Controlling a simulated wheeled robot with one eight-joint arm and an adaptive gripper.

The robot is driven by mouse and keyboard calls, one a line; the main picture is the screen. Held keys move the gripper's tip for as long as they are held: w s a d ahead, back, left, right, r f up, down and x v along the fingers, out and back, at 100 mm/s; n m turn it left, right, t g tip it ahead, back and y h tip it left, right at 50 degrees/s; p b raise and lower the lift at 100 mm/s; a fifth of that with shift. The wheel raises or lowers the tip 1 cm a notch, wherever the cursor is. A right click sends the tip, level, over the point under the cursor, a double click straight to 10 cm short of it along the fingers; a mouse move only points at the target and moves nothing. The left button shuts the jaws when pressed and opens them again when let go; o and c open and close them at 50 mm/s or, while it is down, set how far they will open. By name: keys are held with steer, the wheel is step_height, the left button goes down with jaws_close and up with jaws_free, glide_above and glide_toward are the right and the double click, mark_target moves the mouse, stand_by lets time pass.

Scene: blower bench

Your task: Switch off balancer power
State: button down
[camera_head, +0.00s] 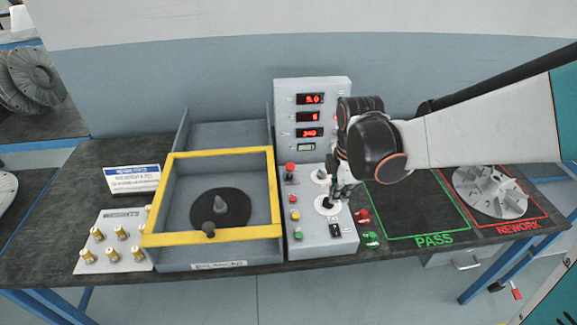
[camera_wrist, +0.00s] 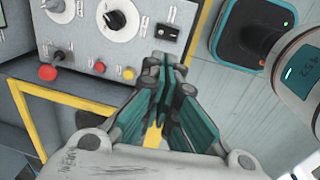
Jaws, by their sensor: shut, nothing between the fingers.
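The balancer's grey control panel (camera_head: 314,243) stands on the bench with its red displays lit. A black rocker switch (camera_head: 335,230) sits low on its right side; it also shows in the wrist view (camera_wrist: 168,32). Its rocker position is too small to tell. My gripper (camera_head: 336,194) is shut and empty, over the panel near the large black dial. In the wrist view the closed fingertips (camera_wrist: 166,60) appear just below the rocker switch, seemingly apart from it. Which control is marked as power cannot be read.
The yellow-framed balancer bay (camera_head: 222,233) stands left. Loose red and green items (camera_head: 371,239) lie right, beside the PASS area (camera_head: 415,205). A finned rotor (camera_head: 490,192) lies in the REWORK area.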

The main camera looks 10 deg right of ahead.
mark_target(331, 232)
steer(key=f+b, duration=0.1)
steer(key=f, duration=0.3)
steer(key=w+f+b, duration=0.1)
steer(key=f+b, duration=0.1)
steer(key=f, duration=0.3)
steer(key=f+b, duration=0.2)
steer(key=f, duration=0.3)
steer(key=shift+w, duration=0.35)
steer(key=shift+w+f+b, duration=0.1)
steer(key=shift+f+b, duration=0.2)
steer(key=shift+b, duration=0.25)
steer(key=shift+s+r, duration=0.15)
steer(key=shift+s, duration=0.65)
